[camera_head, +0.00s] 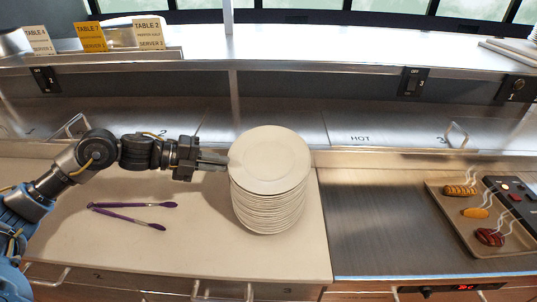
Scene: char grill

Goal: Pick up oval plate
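A tall stack of white plates (268,212) stands on the white counter, left of the steel griddle. The top plate (270,158) is pale, looks slightly oval, and lies face up over the stack. My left gripper (222,163) reaches in from the left, with its fingers level at the left rim of the top plate. The fingertips meet or overlap that rim; whether they grip it cannot be made out. My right gripper is not in view.
Purple-tipped tongs (135,216) lie open on the counter (200,240) left of the stack. A tray (465,245) with steaming food sits at the right. A steel shelf (300,50) with order tickets (90,37) runs behind. The griddle (375,220) beside the stack is clear.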

